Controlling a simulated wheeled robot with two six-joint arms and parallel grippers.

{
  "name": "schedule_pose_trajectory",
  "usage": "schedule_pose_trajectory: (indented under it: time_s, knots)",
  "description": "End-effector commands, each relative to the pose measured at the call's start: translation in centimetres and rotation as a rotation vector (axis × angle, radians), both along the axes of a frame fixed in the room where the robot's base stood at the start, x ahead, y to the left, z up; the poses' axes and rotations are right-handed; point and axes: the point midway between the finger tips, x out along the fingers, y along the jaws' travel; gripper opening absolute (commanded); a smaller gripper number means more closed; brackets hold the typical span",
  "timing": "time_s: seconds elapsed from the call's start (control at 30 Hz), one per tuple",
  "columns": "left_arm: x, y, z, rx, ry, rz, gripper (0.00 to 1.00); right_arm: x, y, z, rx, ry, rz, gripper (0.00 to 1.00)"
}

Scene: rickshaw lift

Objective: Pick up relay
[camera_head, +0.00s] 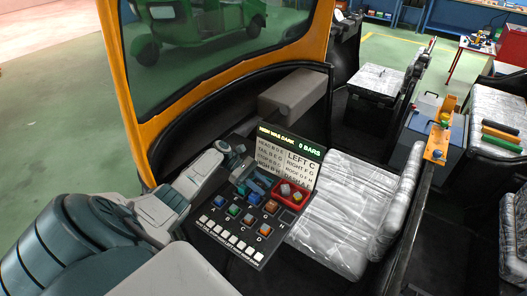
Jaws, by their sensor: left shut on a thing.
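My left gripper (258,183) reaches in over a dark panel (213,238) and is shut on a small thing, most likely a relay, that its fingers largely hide. A red tray (305,206) with small pale and yellowish pieces lies just right of the gripper. My right gripper is not in view.
A silver-wrapped seat (328,245) lies right of the panel. An orange-framed windshield (118,90) and a grey box (292,94) stand behind it. A dark rail (412,235) runs at the right, near an orange level-like tool (437,143) and a toolbox (408,148).

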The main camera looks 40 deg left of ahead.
Motion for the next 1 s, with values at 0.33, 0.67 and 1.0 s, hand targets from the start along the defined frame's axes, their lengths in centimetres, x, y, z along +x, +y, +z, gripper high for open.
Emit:
schedule_pose_trajectory:
  time_s: [0.33,0.67,1.0]
  knots:
    - [-3.9,-1.7,0.3,0.002,0.001,-0.003,0.07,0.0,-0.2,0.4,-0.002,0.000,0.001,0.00]
    - [-6.9,-3.1,0.6,0.002,0.001,-0.002,0.07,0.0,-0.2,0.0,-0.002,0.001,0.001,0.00]
    - [-8.0,-3.7,0.9,0.000,0.000,-0.001,0.07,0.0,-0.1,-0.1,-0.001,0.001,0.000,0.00]
